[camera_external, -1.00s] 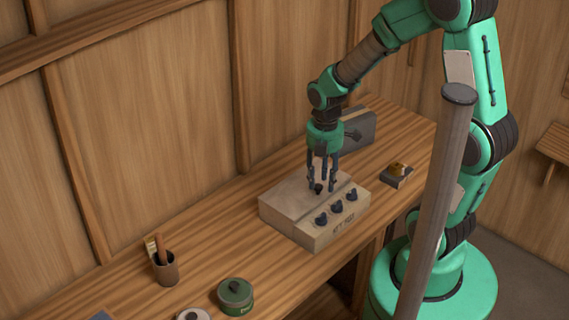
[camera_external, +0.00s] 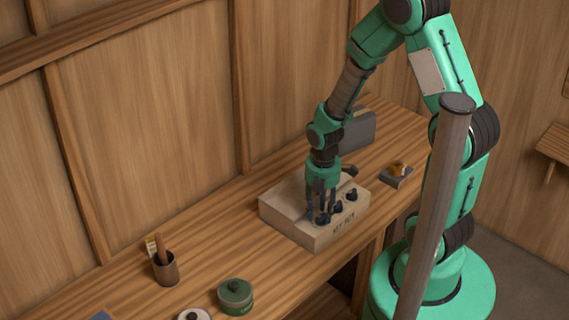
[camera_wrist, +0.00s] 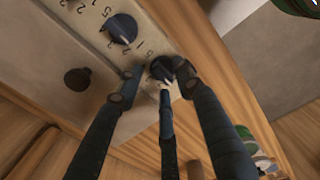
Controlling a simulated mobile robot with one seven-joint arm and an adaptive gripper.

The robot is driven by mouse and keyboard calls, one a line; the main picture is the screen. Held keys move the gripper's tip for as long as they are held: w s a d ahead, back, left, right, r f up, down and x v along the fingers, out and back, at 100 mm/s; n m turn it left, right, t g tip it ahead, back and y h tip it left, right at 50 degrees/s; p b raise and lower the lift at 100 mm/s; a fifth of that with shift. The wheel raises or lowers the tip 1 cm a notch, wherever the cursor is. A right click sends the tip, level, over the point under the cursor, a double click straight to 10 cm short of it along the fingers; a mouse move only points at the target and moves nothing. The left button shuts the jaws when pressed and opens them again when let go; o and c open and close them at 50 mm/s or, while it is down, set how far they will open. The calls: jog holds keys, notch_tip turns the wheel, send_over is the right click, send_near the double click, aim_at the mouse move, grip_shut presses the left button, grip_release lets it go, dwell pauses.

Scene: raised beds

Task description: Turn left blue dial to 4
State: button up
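A beige control box (camera_external: 290,222) stands on the bench, with a row of dark blue dials along its front part. My gripper (camera_external: 320,210) points down at the left end of that row. In the wrist view, my dark fingers (camera_wrist: 160,80) stand apart around the left blue dial (camera_wrist: 163,68), with a visible gap on its left side; contact on its right is unclear. This dial has a white pointer, but the number it points at is unclear. The neighbouring blue dial (camera_wrist: 120,28) has printed numbers around it. A black knob (camera_wrist: 77,79) sits apart on the box.
A brown cup with brushes (camera_external: 166,270) and a green tin (camera_external: 235,298) stand on the bench at front left. A grey block (camera_external: 360,130) stands behind the box, and a small dark block with a yellow-brown top (camera_external: 397,171) lies to its right.

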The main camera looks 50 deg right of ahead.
grip_shut()
jog(key=shift+m, duration=0.4)
jog(key=m+p, duration=0.1)
jog(key=m, duration=0.4)
jog(key=shift+d+m, duration=0.15)
jog(key=shift+m, duration=0.25)
jog(key=m+p, duration=0.1)
jog(key=m, duration=0.5)
jog(key=shift+s+m, duration=0.15)
jog(key=shift+m, duration=0.15)
jog(key=m+p, duration=0.1)
jog(key=m, duration=0.6)
jog(key=shift+s+d, duration=0.1)
jog(key=shift+s, duration=0.05)
jog(key=m, duration=0.6)
jog(key=shift+s+m+p, duration=0.1)
jog(key=shift+m+p, duration=0.2)
jog(key=shift+p, duration=0.1)
